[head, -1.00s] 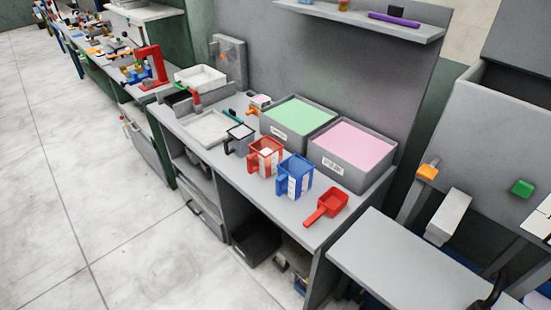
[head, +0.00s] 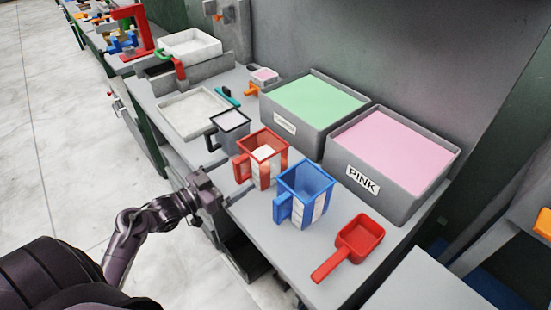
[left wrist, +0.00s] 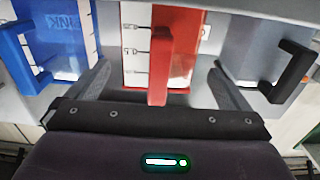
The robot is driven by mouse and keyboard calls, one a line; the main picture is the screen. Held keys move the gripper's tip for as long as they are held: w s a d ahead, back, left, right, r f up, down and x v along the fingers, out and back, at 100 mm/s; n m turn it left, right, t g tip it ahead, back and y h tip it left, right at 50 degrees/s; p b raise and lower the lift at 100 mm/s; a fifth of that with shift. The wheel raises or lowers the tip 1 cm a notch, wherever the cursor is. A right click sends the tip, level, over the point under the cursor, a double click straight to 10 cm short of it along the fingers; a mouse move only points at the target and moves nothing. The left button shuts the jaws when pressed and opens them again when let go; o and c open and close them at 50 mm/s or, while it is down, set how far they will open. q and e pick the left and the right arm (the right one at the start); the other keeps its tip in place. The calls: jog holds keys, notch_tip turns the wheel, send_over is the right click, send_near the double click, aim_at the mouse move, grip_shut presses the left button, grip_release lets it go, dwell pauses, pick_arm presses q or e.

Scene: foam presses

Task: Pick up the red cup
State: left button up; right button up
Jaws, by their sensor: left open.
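The red cup (head: 262,158) stands upright on the grey bench, between a grey cup and a blue cup, with something white inside. Its handle faces my left gripper (head: 230,190), which is open and empty at the bench's front edge. In the left wrist view the red cup (left wrist: 185,72) is straight ahead. Its handle (left wrist: 160,65) points at me between the two spread fingers (left wrist: 158,88), and neither finger touches the cup. My right gripper is not in view.
The blue cup (head: 305,192) stands close on the right and the grey cup (head: 230,130) close on the left. A red scoop (head: 355,240) lies further right. Bins of green (head: 315,145) and pink (head: 395,205) material stand behind. A shallow tray (head: 165,125) is further left.

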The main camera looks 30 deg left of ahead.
aim_at(249, 166)
pick_arm(q)
jog(key=shift+w+d+r, duration=0.2)
jog(key=shift+w+d, duration=0.2)
jog(key=shift+w, duration=0.1)
jog(key=p+x, duration=0.1)
jog(key=x, duration=0.1)
jog(key=f+x, duration=0.1)
jog(key=x, duration=0.2)
jog(key=shift+a+p, duration=0.15)
jog(key=shift+p, duration=0.25)
jog(key=shift+f, duration=0.1)
jog(key=c, duration=0.7)
jog(key=shift+c, duration=0.2)
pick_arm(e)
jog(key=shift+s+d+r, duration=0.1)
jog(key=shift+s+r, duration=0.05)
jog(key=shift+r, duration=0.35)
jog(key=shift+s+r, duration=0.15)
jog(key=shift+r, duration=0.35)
pick_arm(q)
jog(key=shift+r, duration=0.35)
notch_tip(249, 166, up, 19)
jog(key=b, duration=0.1)
jog(key=shift+r, duration=0.2)
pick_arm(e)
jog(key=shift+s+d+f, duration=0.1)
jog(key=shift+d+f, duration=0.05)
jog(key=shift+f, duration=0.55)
